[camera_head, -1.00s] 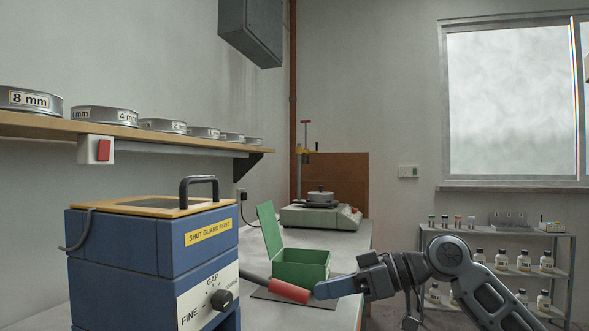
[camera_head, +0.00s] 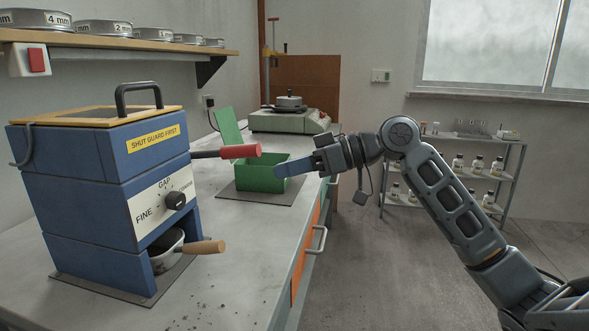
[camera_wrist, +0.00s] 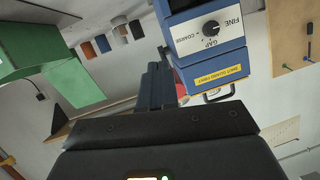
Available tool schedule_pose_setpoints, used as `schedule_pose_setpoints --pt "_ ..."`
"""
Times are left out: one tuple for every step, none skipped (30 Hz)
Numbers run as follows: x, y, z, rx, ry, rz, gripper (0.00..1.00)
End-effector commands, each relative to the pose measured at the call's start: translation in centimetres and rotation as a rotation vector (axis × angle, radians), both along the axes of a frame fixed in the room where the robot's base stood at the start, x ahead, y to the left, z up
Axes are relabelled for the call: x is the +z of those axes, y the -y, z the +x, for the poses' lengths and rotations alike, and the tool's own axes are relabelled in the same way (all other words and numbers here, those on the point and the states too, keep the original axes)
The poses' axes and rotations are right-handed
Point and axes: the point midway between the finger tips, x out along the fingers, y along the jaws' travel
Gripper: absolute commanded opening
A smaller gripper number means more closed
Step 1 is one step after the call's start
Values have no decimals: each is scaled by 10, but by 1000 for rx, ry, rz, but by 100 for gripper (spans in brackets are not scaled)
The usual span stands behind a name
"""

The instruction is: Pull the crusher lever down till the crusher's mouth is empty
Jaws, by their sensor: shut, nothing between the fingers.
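The blue crusher (camera_head: 90,180) stands on the bench at the left, its wood-framed guard (camera_head: 100,116) lying shut on top. The guard hides the mouth. The crusher's lever (camera_head: 205,154) sticks out to the right about level, with a red grip (camera_head: 240,151) at its end. My gripper (camera_head: 283,169) is shut and empty, its tips just right of and slightly below the grip; contact cannot be told. In the wrist view the shut fingers (camera_wrist: 163,85) point toward the crusher (camera_wrist: 207,45), and a little red shows behind them.
A pan with a wooden handle (camera_head: 205,247) sits under the crusher, with crumbs on the bench (camera_head: 170,295) nearby. An open green box (camera_head: 262,178) stands behind the lever. A scale (camera_head: 290,121) is farther back. Open floor lies right of the bench.

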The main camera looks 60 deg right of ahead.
Motion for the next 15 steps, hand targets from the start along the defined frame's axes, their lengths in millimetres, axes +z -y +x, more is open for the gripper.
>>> schedule_pose_setpoints --pt "1 5 -7 -5 2 0 0" --pt "3 7 -10 -6 3 2 0" --pt "5 9 -14 -6 3 2 0" --pt "6 11 -17 -6 3 2 0" --pt "8 13 -21 -7 3 2 0" --pt "10 16 -26 -8 3 1 0" --pt "11 18 -29 -8 3 1 0" --pt "13 20 -33 -8 4 2 0" --pt "15 23 -38 -8 3 1 0" --pt "17 25 -42 -8 4 0 0" --pt "20 27 -47 -8 5 1 0" --pt "22 30 -52 -7 4 1 0" --pt "24 33 -56 -8 5 1 0" --pt "25 35 -60 -7 4 0 0" --pt "27 37 -65 -8 4 -1 0"
